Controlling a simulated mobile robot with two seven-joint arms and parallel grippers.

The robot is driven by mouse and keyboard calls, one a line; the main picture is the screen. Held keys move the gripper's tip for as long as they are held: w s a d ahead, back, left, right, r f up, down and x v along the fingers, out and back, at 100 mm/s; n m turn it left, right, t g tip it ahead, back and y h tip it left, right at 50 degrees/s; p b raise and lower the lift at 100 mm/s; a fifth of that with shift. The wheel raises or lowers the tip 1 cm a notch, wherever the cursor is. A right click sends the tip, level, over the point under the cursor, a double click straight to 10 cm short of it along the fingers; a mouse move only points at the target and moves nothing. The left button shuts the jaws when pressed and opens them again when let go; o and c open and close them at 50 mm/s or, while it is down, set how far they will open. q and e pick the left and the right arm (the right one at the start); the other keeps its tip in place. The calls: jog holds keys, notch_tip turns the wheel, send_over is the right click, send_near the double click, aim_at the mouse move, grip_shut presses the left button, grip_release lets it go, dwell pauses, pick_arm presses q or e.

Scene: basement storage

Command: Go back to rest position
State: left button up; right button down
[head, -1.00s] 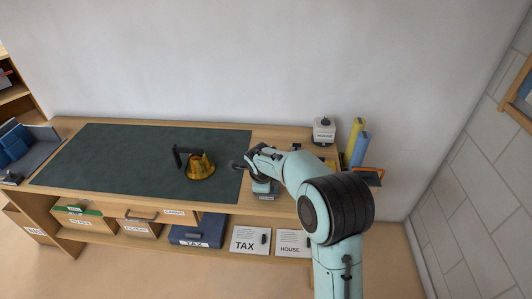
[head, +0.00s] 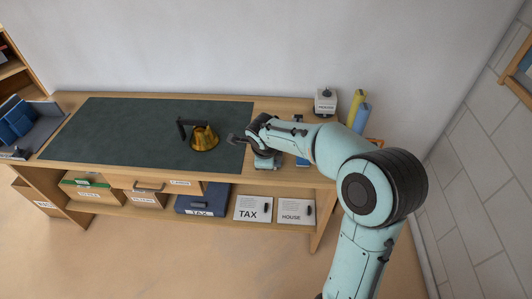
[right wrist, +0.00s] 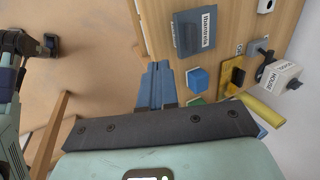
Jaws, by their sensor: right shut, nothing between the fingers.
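My right gripper (head: 238,138) is shut and empty. In the head view it is above the right end of the dark green mat (head: 110,135), close to the right of a brass-coloured, bell-like object (head: 204,140) with a dark upright piece at its left. The gripper and that object look apart. My right arm reaches in from the lower right, across the right end of the workbench. My left gripper is not in view.
The wooden workbench (head: 225,172) stands against the wall, with boxes and TAX and HOUSE folders (head: 252,208) on its shelf. A HOUSE-labelled item (head: 325,103) and yellow and blue rolls (head: 361,117) stand at its right end. The floor in front (head: 190,260) is clear.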

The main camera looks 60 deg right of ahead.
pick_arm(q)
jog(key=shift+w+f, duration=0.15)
pick_arm(e)
jog(key=a, duration=0.1)
jog(key=s+a+r, duration=0.1)
jog(key=shift+a, duration=0.3)
jog(key=w+a+f+n+g+y+p, duration=0.1)
jog(key=a+f+n+y+p, duration=0.35)
jog(key=a+f+n, duration=1.3)
pick_arm(q)
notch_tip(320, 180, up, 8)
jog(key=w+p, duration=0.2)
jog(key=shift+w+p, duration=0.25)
jog(key=shift+p, duration=0.15)
pick_arm(e)
jog(key=s+a+f+n+g+y, duration=0.2)
jog(key=s+a+f+n+y, duration=0.1)
jog(key=s+a+f+n, duration=0.6)
jog(key=s+a+f, duration=0.4)
jog(key=s+a, duration=0.1)
jog(key=a, duration=0.1)
jog(key=shift+f, duration=0.15)
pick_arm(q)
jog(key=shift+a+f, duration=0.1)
pick_arm(e)
jog(key=shift+s, duration=0.1)
